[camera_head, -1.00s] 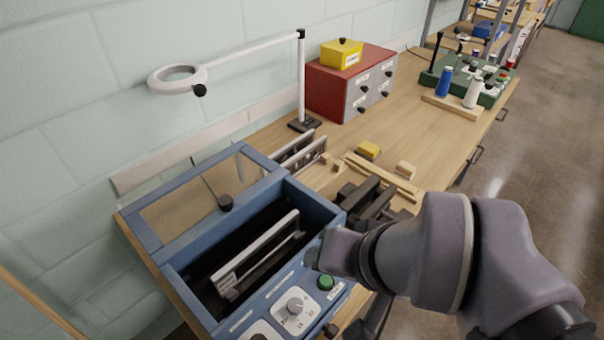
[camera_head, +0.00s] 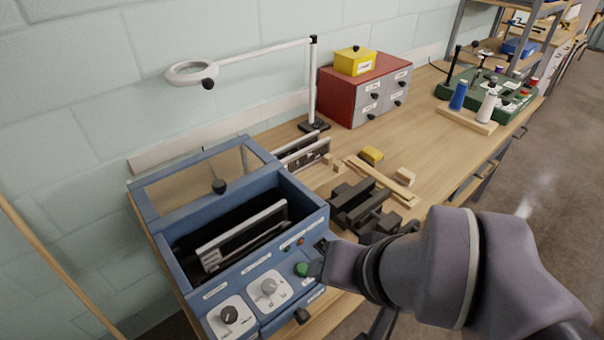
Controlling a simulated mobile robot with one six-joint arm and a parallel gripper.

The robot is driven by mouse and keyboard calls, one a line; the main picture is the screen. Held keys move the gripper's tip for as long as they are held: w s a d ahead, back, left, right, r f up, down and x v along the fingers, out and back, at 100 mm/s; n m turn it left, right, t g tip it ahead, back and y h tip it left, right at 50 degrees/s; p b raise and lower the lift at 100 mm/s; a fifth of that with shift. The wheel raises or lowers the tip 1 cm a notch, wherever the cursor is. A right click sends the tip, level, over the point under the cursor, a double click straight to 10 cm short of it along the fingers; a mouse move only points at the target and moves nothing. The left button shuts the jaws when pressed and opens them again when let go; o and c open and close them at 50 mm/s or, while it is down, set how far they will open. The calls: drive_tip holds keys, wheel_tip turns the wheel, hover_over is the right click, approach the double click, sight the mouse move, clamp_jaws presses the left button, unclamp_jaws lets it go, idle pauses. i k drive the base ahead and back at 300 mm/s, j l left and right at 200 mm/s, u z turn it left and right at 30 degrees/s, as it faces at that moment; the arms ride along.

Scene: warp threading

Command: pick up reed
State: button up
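A long, narrow reed (camera_head: 241,234) with light metal rails stands on edge inside the open blue box (camera_head: 322,216). Its lower part is hidden in the dark interior. A similar slatted frame (camera_head: 303,152) stands on the table behind the box; I cannot tell whether it is a second reed.
The box's windowed lid (camera_head: 200,180) stands open at the back. A white magnifier lamp (camera_head: 313,85) and red drawer cabinet (camera_head: 335,97) stand behind. The table beyond the blocks is fairly clear.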

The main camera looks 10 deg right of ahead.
sight(244, 236)
drive_tip(key=l+u, duration=0.35)
drive_tip(key=l, duration=0.35)
drive_tip(key=l+u, duration=0.3)
drive_tip(key=l, duration=0.4)
drive_tip(key=l+u, duration=0.35)
drive_tip(key=l, duration=0.35)
drive_tip(key=k, duration=0.05)
